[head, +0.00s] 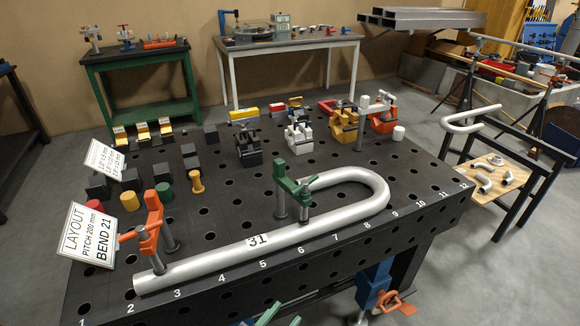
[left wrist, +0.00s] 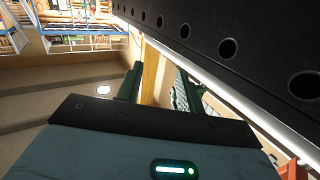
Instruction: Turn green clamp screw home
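The green clamp (head: 292,188) stands on a grey post on the black table, over the silver bent tube (head: 215,259) marked 31. Its screw spindle points down near the tube; I cannot tell whether its foot touches. My left gripper (head: 284,315) shows only as green finger parts at the bottom edge of the head view, in front of and apart from the table. In the left wrist view its two dark green fingers (left wrist: 157,85) are spread with nothing held between them. The green clamp is not in the left wrist view.
An orange clamp (head: 150,235) sits at the tube's left end. The black table (head: 345,250) has many holes and a numbered front edge. Spare clamps (head: 300,137) and blocks stand farther back.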

